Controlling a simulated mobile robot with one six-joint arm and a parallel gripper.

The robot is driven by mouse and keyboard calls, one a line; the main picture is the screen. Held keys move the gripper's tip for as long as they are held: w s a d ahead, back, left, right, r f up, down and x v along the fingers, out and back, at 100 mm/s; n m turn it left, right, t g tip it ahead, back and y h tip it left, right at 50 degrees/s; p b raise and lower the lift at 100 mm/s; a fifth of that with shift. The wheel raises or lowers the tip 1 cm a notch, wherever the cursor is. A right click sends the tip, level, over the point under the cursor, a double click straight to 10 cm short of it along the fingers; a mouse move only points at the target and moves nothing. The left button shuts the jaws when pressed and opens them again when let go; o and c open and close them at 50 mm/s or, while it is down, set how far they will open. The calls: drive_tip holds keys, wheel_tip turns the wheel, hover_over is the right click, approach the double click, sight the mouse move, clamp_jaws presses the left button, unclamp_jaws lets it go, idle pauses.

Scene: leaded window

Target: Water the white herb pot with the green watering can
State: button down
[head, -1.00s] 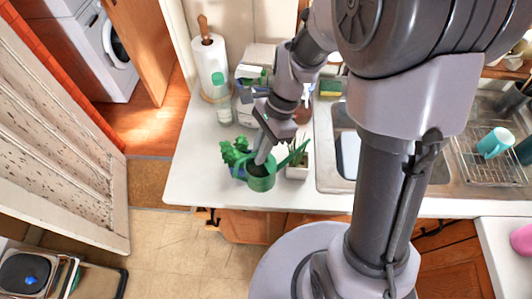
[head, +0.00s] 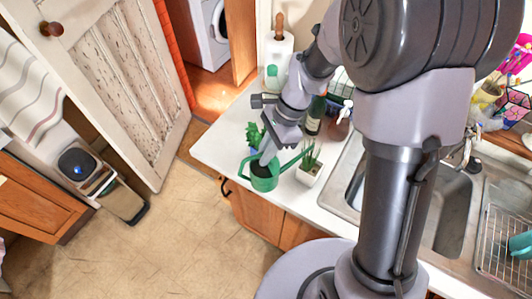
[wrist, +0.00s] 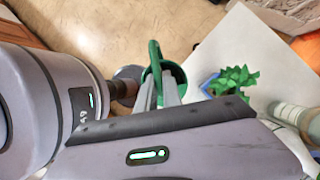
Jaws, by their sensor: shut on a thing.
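My gripper (head: 266,160) is shut on the green watering can (head: 264,183), at its top rim or handle. The can is upright near the counter's front edge, its spout slanting up to the right. I cannot tell whether it touches the counter. The white herb pot (head: 309,176) with spiky green leaves stands just right of the can, close to the spout tip. In the wrist view my gripper's fingers (wrist: 160,92) reach to the can (wrist: 167,72). The white pot is not discernible there.
A leafy plant (head: 254,134) in a blue pot (wrist: 209,83) stands beside the can. A paper towel roll (head: 278,60), a dark bottle (head: 315,115) and a white bottle (head: 344,112) stand behind. The sink (head: 445,205) lies to the right. Floor is open at the left.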

sight(273, 161)
drive_tip(key=shift+w+d+f+y+b, duration=0.15)
drive_tip(key=shift+f+y+b, duration=0.2)
drive_tip(key=shift+f+b, duration=0.45)
drive_tip(key=shift+s+d+f+y+b, duration=0.15)
drive_tip(key=shift+f+y+b, duration=0.15)
drive_tip(key=shift+f+b, duration=0.45)
drive_tip(key=shift+w+d+f+y+b, duration=0.15)
drive_tip(key=shift+f+y+b, duration=0.2)
drive_tip(key=shift+f+b, duration=0.45)
drive_tip(key=shift+f, duration=0.2)
drive_tip(key=shift+r+g+p, duration=0.2)
drive_tip(key=shift+g+p, duration=0.1)
drive_tip(key=shift+w+d+r+y+p, duration=0.1)
drive_tip(key=shift+d+r+y+p, duration=0.45)
drive_tip(key=shift+r+y+p, duration=0.25)
drive_tip(key=shift+d+r, duration=0.1)
drive_tip(key=shift+r, duration=0.05)
idle(0.4)
